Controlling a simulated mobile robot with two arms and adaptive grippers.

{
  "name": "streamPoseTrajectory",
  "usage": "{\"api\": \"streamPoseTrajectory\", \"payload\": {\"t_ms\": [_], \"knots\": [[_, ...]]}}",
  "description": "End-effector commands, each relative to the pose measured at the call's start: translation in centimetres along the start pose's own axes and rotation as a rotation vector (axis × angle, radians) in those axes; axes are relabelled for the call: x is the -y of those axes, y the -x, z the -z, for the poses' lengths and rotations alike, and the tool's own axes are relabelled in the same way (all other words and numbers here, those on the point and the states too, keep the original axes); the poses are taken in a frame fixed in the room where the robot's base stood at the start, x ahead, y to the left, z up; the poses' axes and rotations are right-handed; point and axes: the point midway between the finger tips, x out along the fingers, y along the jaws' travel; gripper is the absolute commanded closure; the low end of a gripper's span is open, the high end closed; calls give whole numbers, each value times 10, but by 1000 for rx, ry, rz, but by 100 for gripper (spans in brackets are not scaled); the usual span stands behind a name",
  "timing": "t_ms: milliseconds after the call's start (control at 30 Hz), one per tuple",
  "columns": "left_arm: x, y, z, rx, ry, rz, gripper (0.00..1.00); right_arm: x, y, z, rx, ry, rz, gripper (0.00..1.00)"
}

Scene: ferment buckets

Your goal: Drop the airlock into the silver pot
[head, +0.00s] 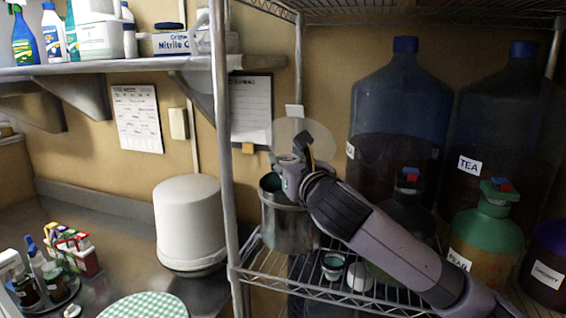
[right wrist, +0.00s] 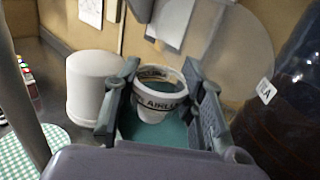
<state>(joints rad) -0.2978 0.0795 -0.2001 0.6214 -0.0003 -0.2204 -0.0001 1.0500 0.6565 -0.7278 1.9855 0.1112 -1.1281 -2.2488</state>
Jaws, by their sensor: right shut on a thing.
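The airlock (right wrist: 160,104) is a small white cup with dark lettering on its side. In the right wrist view it sits upright between the two fingers of my right gripper (right wrist: 160,120), which is shut on it. The silver pot (head: 288,228) stands on the wire shelf in the head view, with a teal interior. My right gripper (head: 293,172) is over the pot's rim in the head view and hides part of its opening. The teal inside of the pot (right wrist: 145,131) shows below the airlock in the right wrist view. My left gripper is not in view.
A pale translucent disc (head: 303,135) stands behind the pot. A small cup (head: 333,264) and a white round item (head: 360,277) are on the wire shelf (head: 300,287). Large jugs (head: 400,120) fill the right. A rack post (head: 222,150) and white bucket (head: 190,222) stand left.

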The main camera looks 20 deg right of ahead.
Motion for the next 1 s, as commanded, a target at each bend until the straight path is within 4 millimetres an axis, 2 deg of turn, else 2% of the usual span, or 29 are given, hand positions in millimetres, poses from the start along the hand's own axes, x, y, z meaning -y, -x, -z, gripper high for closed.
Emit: {"api": "streamPoseTrajectory", "payload": {"t_ms": [367, 600, 967, 1000], "knots": [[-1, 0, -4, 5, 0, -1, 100, 22, -28, 9, -1, -1, 2, 82], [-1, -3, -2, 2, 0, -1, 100, 21, -28, 22, 0, 0, -1, 82], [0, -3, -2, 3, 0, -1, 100, 21, -28, 23, 1, 0, 0, 82], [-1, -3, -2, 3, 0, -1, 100, 21, -28, 23, 1, 0, 0, 60]]}}
